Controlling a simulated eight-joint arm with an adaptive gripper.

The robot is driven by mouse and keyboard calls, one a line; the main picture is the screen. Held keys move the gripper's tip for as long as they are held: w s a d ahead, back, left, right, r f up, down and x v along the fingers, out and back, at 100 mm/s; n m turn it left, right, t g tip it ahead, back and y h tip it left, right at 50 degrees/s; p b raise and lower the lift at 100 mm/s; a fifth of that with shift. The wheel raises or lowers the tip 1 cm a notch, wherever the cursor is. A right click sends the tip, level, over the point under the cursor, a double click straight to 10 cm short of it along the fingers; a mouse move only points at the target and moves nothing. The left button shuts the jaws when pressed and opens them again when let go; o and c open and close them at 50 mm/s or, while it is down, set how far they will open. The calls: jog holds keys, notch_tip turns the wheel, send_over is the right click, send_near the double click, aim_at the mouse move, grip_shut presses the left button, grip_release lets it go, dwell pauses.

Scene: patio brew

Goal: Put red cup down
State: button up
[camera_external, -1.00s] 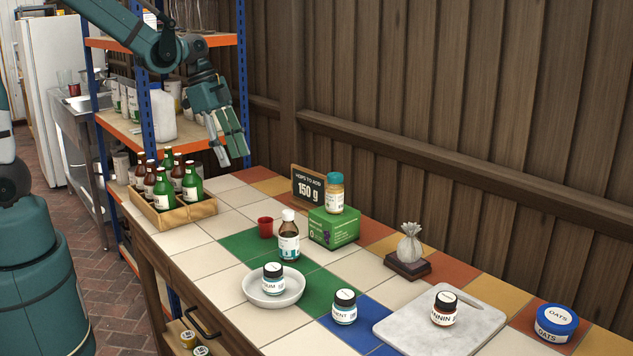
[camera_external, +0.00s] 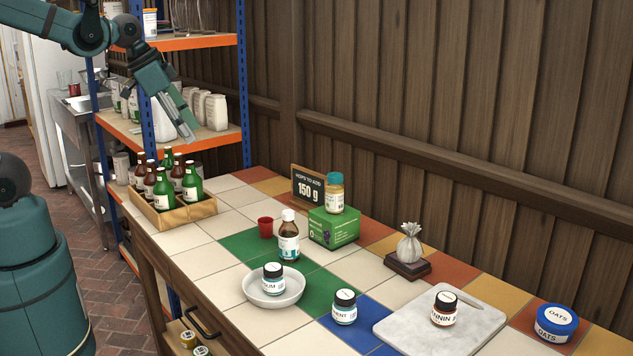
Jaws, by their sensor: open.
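The red cup (camera_external: 265,228) stands upright on the tiled table, at the edge of the green tiles, just left of a brown bottle with a white cap (camera_external: 289,236). My gripper (camera_external: 188,138) is up and to the left of the cup, in front of the shelf and above the bottle crate. It is well apart from the cup. It is open and I see nothing between its fingers.
A wooden crate (camera_external: 176,218) of several bottles stands at the table's left end. A green box (camera_external: 333,228) with a jar on top, a white dish (camera_external: 274,301) holding a jar, and a marble board (camera_external: 478,322) stand further right. Pale tiles (camera_external: 208,262) front left are bare.

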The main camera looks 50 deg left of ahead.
jog(key=s+a+r+n+t+y, duration=0.1)
jog(key=s+a+n+t, duration=0.1)
jog(key=s+n, duration=0.2)
jog(key=shift+s+a+r+n, duration=0.25)
jog(key=shift+s+r+n, duration=0.1)
jog(key=shift+s, duration=1)
